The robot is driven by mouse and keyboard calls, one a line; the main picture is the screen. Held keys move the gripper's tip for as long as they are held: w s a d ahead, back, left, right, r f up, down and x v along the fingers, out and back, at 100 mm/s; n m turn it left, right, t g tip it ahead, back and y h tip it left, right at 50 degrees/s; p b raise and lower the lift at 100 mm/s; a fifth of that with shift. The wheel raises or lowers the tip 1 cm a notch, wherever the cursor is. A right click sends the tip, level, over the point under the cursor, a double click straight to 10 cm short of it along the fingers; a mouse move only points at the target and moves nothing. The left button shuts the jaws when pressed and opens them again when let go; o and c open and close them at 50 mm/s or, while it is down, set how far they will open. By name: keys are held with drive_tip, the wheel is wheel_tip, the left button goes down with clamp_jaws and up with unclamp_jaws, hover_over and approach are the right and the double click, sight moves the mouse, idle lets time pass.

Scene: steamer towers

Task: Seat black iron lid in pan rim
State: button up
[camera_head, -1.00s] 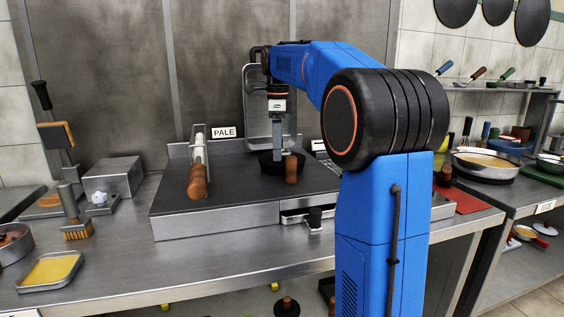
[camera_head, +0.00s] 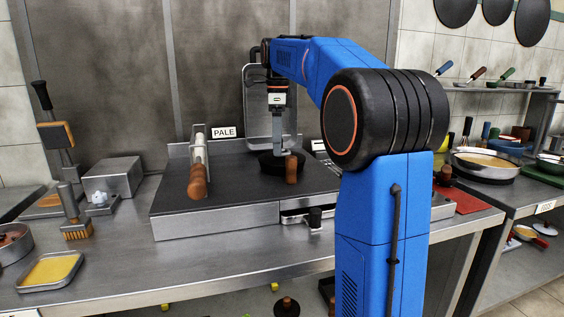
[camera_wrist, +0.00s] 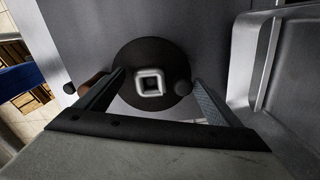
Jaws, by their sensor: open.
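The black iron lid (camera_wrist: 166,58) is a dark disc with a pale square handle (camera_wrist: 149,83) at its middle in the wrist view. The small black pan (camera_head: 266,163), with a brown wooden handle (camera_head: 291,169), sits on the dark griddle top. The lid lies over the pan; the rim is mostly hidden, so I cannot tell whether it is level inside it. My gripper (camera_head: 281,151) points down right above the pan. In the wrist view its fingers (camera_wrist: 157,77) are spread on either side of the square handle, apart from it.
The griddle top (camera_head: 215,200) has free room in front. An upright metal tray (camera_head: 258,88) stands close behind my gripper. A grey box (camera_head: 114,176) is farther left.

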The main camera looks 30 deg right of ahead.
drive_tip(key=shift+s+a+r, duration=0.15)
drive_tip(key=shift+s+r, duration=0.05)
drive_tip(key=shift+r, duration=1.05)
drive_tip(key=shift+s+a+r, duration=0.1)
drive_tip(key=shift+s+r, duration=0.1)
drive_tip(key=shift+r, duration=1.05)
drive_tip(key=o, duration=0.3)
drive_tip(key=shift+o, duration=0.2)
drive_tip(key=shift+r, duration=0.1)
wheel_tip(320, 180, up, 7)
drive_tip(key=shift+r, duration=0.15)
idle(0.8)
